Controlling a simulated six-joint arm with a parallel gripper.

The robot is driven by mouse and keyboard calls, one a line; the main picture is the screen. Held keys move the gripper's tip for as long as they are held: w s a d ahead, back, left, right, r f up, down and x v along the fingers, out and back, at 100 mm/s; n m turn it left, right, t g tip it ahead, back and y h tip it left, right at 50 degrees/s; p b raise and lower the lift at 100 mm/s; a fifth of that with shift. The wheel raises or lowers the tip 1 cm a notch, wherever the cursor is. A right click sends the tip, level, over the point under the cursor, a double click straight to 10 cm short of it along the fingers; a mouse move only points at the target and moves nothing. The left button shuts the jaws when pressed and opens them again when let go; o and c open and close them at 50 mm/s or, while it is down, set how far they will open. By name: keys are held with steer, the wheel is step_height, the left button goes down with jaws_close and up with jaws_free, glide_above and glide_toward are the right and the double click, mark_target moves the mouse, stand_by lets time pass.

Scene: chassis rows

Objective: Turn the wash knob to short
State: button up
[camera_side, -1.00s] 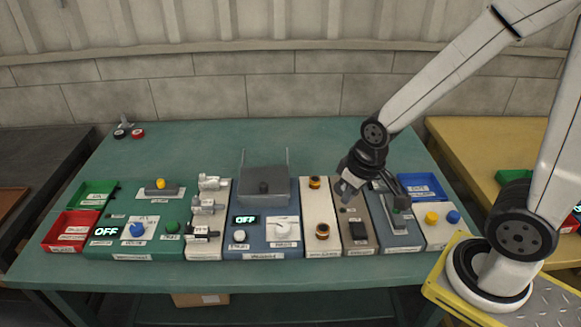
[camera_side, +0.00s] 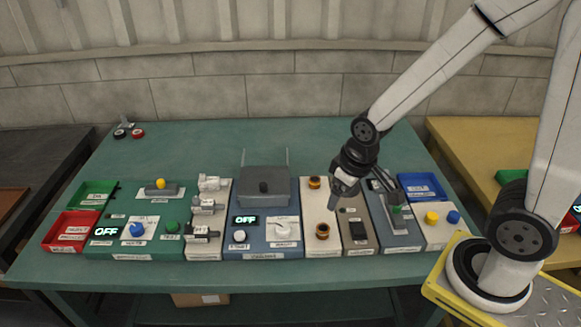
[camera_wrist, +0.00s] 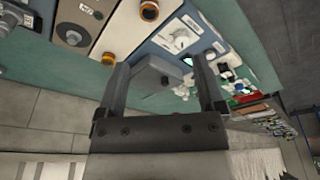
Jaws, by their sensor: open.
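The wash knob appears to be the white round knob (camera_side: 283,226) on a white plate at the front right of a blue-grey panel. The plate's lettering is too small to read, so I cannot tell its setting. The knob also shows in the wrist view (camera_wrist: 181,41), beyond my fingertips. My gripper (camera_side: 334,199) is above the panels to the right of the knob, apart from it. In the wrist view my gripper (camera_wrist: 161,66) has its two fingers wide apart with nothing held between them.
A grey lidded box (camera_side: 264,182) stands behind the knob on the same panel. An OFF display (camera_side: 245,220) and a white button (camera_side: 239,236) are left of the knob. A cream panel (camera_side: 320,207) with orange-black knobs lies to the right. The teal table (camera_side: 190,140) is mostly clear behind.

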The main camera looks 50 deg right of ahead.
steer(key=w+a+f+n+g, duration=0.1)
steer(key=w+a+f+n, duration=0.2)
steer(key=w, duration=0.4)
steer(key=n+g, duration=0.1)
steer(key=n, duration=0.4)
glide_above(283, 227)
steer(key=f, duration=0.5)
steer(key=shift+s+d, duration=0.15)
steer(key=shift+s, duration=0.15)
steer(key=shift+w+a+f, duration=0.2)
steer(key=shift+w+f, duration=0.1)
steer(key=shift+f, duration=0.1)
steer(key=shift+f, duration=0.15)
steer(key=shift+f, duration=3.75)
jaws_close()
